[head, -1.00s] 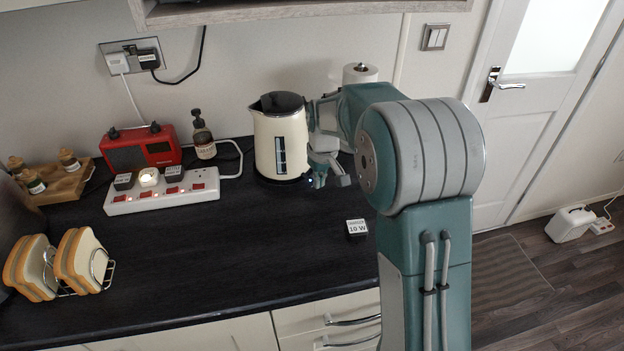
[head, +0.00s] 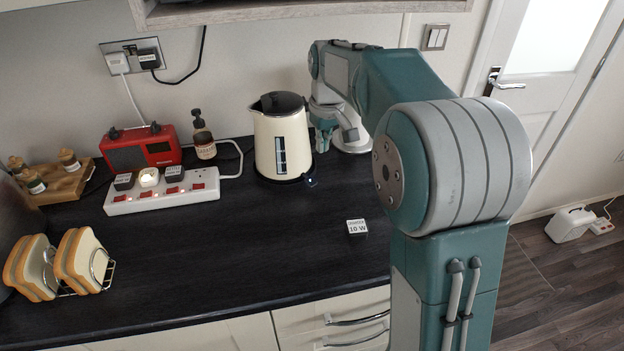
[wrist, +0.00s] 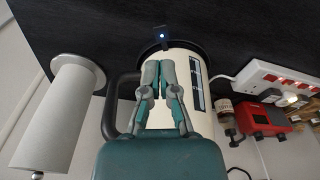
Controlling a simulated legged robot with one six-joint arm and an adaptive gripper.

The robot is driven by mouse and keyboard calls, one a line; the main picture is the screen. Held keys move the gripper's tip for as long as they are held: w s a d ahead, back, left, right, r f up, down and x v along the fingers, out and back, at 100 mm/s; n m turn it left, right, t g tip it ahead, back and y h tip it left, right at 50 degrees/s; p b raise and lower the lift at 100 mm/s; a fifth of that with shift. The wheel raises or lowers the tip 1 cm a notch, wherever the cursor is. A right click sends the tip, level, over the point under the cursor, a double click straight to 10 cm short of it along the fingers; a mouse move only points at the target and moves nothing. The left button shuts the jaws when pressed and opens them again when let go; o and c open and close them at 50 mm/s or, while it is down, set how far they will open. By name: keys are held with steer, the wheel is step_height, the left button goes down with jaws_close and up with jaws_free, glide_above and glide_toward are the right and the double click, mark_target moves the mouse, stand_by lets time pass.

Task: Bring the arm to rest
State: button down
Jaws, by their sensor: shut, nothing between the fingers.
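My gripper (head: 322,138) points down just to the right of the cream kettle (head: 282,140) in the head view. In the wrist view my gripper (wrist: 159,82) has its two fingers together with nothing between them. The kettle (wrist: 181,65) shows behind the fingers there, with its dark handle (wrist: 112,115) to their left. I cannot tell from the pictures whether the fingers touch the kettle. My arm reaches up from the right and bends over toward the wall.
A white paper roll (wrist: 60,110) stands close beside the gripper. A power strip (head: 165,191), red radio (head: 141,147) and brown bottle (head: 203,140) sit left of the kettle. A small "10 W" block (head: 357,227) lies on the dark worktop (head: 240,255), whose middle is mostly clear.

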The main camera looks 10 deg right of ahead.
stand_by(0.3)
steer(key=s+a+r+m+t, duration=0.1)
steer(key=s+m+t, duration=0.2)
steer(key=s, duration=2.6)
steer(key=shift+s+m+t, duration=0.3)
steer(key=shift+s+t, duration=0.1)
steer(key=shift+t, duration=0.3)
